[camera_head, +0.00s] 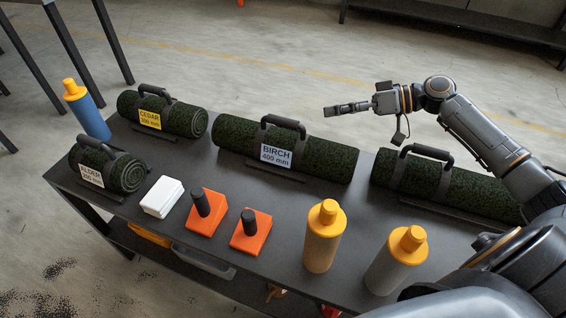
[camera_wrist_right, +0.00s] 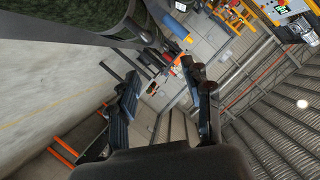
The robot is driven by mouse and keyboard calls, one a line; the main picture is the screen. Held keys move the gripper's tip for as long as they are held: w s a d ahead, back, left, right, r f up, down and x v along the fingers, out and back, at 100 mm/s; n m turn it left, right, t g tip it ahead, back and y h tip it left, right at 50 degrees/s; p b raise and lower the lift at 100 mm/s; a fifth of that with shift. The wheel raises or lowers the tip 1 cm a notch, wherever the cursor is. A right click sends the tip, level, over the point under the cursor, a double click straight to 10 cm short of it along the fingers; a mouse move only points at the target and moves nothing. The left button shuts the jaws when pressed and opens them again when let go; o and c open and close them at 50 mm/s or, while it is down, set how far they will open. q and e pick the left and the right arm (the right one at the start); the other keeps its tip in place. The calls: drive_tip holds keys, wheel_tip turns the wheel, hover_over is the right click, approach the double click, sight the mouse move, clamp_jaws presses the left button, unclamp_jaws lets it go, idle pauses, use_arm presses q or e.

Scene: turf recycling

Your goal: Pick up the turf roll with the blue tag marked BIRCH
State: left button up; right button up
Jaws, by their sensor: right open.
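The turf roll tagged BIRCH (camera_head: 330,161) is dark green and lies on the dark table in the middle of the head view. Its pale blue tag (camera_head: 276,153) faces the front, and a black carry handle (camera_head: 284,125) arches over its top. My right gripper (camera_head: 338,109) is open and empty, up and to the right of that handle, apart from it. In the wrist view the open jaws (camera_wrist_right: 163,78) have nothing between them. A green roll (camera_wrist_right: 95,12) shows there at upper left; its tag cannot be read. My left gripper is not in view.
Orange blocks (camera_head: 205,218), a white block (camera_head: 161,199) and yellow-capped bottles (camera_head: 323,245) stand in front. A blue bottle (camera_head: 91,117) is at far left.

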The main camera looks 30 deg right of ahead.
sight(283, 118)
drive_tip(key=shift+w+a+f, duration=0.1)
drive_tip(key=shift+a+f, duration=0.1)
drive_tip(key=shift+f, duration=0.45)
drive_tip(key=x, duration=0.8)
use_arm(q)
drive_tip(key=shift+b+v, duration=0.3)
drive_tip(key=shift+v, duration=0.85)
use_arm(e)
drive_tip(key=shift+w+d+x, duration=0.1)
drive_tip(key=shift+w+x, duration=0.05)
drive_tip(key=shift+x, duration=1.2)
drive_tip(key=shift+w+d+x, duration=0.1)
drive_tip(key=shift+d+x, duration=0.05)
drive_tip(key=shift+x, duration=1.15)
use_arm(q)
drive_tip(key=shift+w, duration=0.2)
use_arm(e)
drive_tip(key=shift+f, duration=0.15)
drive_tip(key=shift+c, duration=0.3)
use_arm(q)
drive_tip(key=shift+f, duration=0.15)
use_arm(e)
clamp_jaws()
drive_tip(key=shift+w+r, duration=0.1)
drive_tip(key=shift+r, duration=0.15)
